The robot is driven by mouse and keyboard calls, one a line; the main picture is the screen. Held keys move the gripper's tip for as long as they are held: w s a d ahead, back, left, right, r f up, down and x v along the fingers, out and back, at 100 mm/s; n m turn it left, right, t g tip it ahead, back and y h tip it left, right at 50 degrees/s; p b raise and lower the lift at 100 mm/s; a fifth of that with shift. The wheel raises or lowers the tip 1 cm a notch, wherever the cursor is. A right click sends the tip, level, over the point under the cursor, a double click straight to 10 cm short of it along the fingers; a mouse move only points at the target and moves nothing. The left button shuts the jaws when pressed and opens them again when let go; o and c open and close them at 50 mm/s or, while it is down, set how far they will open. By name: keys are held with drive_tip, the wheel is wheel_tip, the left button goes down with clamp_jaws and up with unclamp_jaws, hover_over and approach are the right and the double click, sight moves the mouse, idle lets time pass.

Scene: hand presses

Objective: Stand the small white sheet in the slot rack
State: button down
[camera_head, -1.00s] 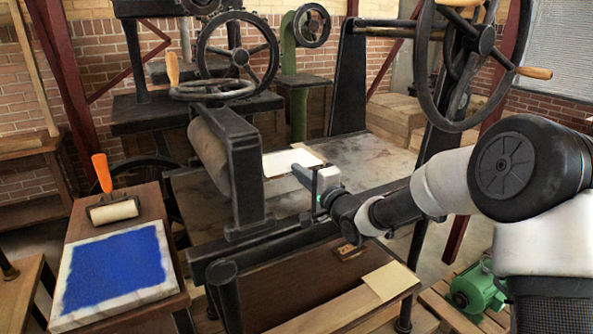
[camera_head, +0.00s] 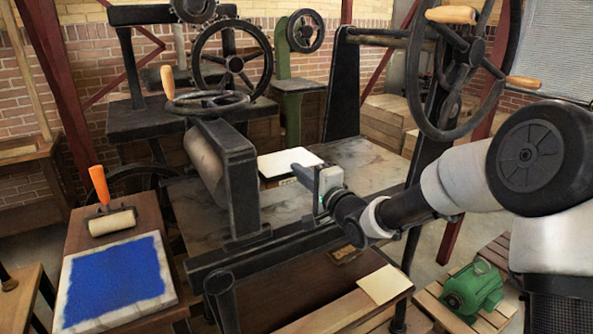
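A white sheet (camera_head: 288,161) lies flat on a dark block on the press bed, just beyond my gripper. A smaller cream sheet (camera_head: 385,284) lies flat on the wooden shelf below, at the front right. My gripper (camera_head: 318,190) is over the near side of the press bed, close to the front rail. It is seen from behind and the side, so its finger gap is hidden. I see no sheet in it. A small brown wooden piece (camera_head: 346,256) shows partly behind the rail and arm; I cannot tell whether it is the slot rack.
The press roller (camera_head: 207,160) and its black upright stand left of my gripper. A large handwheel (camera_head: 463,65) rises at the right. A blue-inked slab (camera_head: 115,280) and an orange-handled roller (camera_head: 110,215) lie on the left table. A green motor (camera_head: 472,289) sits on a pallet.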

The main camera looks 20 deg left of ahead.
drive_tip(key=r+p+v, duration=0.1)
drive_tip(key=p+v, duration=0.4)
drive_tip(key=v, duration=1.4)
drive_tip(key=shift+s+r+p, duration=0.2)
drive_tip(key=shift+r+p, duration=0.15)
drive_tip(key=shift+r, duration=0.05)
drive_tip(key=shift+d, duration=0.15)
